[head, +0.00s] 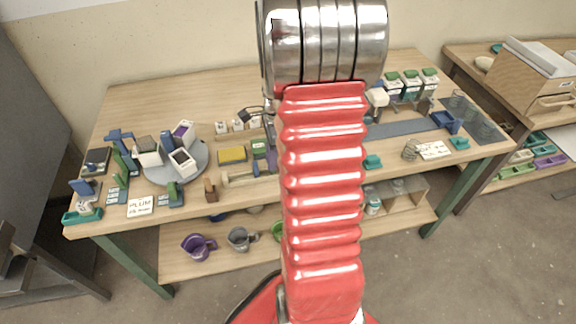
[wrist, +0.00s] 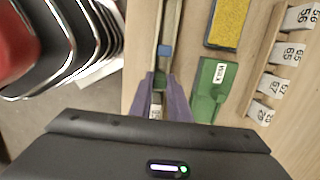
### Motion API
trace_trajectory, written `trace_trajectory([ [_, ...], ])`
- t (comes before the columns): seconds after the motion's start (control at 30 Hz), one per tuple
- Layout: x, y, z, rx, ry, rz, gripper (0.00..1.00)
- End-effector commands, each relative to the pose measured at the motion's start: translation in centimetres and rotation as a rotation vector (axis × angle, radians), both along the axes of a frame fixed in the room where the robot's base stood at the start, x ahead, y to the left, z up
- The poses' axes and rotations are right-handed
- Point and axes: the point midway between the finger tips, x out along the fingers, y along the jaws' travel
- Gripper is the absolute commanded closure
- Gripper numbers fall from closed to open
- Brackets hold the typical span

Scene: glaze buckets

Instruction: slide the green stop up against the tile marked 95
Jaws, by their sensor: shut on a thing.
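A light rail with a dark slot (wrist: 171,22) runs up the wrist view from between my fingers. A row of white numbered tiles stands at the right, including a tile (wrist: 301,17) whose inverted-looking digits may read 95 or 56. I cannot tell for certain which tile is 95. In the head view my red arm hides part of the bench; purple fingers (head: 271,160) show beside it.
A green labelled block (wrist: 211,88) and a yellow-topped pad (wrist: 228,24) lie right of the rail. In the head view, a grey turntable (head: 158,174) with several containers stands left. Mugs sit on the lower shelf.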

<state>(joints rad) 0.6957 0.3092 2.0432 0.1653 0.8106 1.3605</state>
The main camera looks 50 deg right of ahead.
Motion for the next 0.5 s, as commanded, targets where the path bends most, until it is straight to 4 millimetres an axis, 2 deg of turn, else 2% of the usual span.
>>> trace_trajectory([
  [0.5, -0.4, -1.2, 0.1, -0.006, -0.007, 0.000, 1.00],
])
